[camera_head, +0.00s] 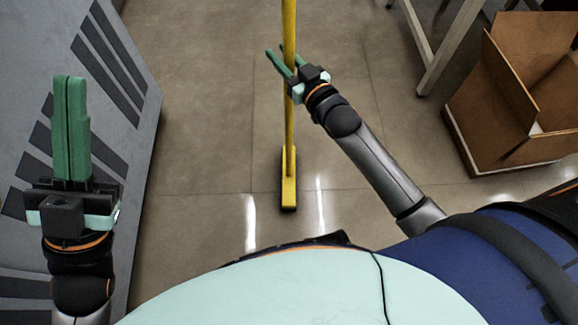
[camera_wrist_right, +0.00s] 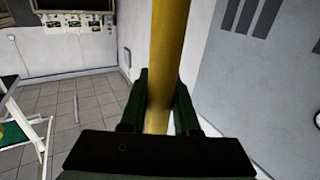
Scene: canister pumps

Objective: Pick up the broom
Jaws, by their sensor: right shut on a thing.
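The yellow broom (camera_head: 289,120) stands upright on the floor in the head view, with its head (camera_head: 289,185) at the bottom and its handle running out of the top edge. My right gripper (camera_head: 283,62) is shut on the handle well above the broom head. The right wrist view shows the yellow handle (camera_wrist_right: 166,75) between the two green fingers (camera_wrist_right: 162,95). My left gripper (camera_head: 70,85) is at the left of the head view, its green fingers together and empty, away from the broom.
A grey vented cabinet (camera_head: 145,75) stands along the left. An open cardboard box (camera_head: 505,100) is at the right, near a table leg (camera_head: 450,45). The tiled floor (camera_head: 205,130) around the broom is clear.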

